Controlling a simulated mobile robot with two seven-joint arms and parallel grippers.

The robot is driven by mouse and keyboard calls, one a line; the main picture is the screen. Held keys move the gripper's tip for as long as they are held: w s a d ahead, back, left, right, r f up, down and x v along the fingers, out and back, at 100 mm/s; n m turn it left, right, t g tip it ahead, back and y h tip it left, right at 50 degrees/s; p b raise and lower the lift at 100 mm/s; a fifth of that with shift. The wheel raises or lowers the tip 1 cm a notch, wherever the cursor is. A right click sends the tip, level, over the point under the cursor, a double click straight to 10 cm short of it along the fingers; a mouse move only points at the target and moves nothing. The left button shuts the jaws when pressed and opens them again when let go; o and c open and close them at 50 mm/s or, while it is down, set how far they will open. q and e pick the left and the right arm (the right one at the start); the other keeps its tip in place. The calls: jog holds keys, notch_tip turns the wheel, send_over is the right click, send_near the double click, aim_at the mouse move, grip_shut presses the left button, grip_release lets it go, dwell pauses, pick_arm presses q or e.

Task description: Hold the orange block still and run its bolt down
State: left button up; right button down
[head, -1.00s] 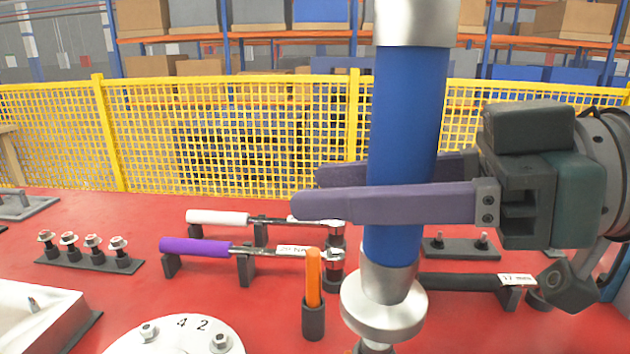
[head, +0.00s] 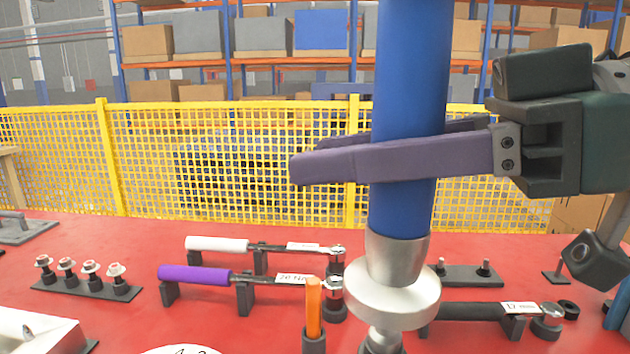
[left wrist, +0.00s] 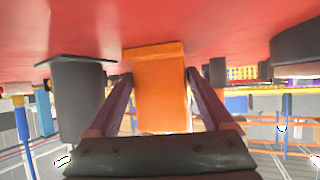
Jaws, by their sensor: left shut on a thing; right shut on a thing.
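My right gripper (head: 300,168) is shut around a blue cylindrical tool (head: 410,90) and holds it upright above the red table. The tool has a silver collar and a wide pale disc (head: 392,300) near its lower end; its tip is cut off by the picture's bottom edge. In the left wrist view, my left gripper (left wrist: 160,76) is shut on the orange block (left wrist: 161,95), with a finger along each side. The left gripper and block do not show in the head view. I cannot make out the block's bolt in either view.
The red table (head: 120,240) carries a white-handled wrench (head: 217,244), a purple-handled wrench (head: 195,274), a black-handled wrench (head: 470,311) and a rack of several bolts (head: 85,288). An orange stick (head: 314,300) stands in a dark cup. A yellow fence (head: 230,160) stands behind.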

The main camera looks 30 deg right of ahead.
jog(key=shift+r, duration=2.35)
pick_arm(q)
jog(key=o, duration=1.3)
jog(key=v, duration=1.2)
jog(key=shift+s, duration=0.1)
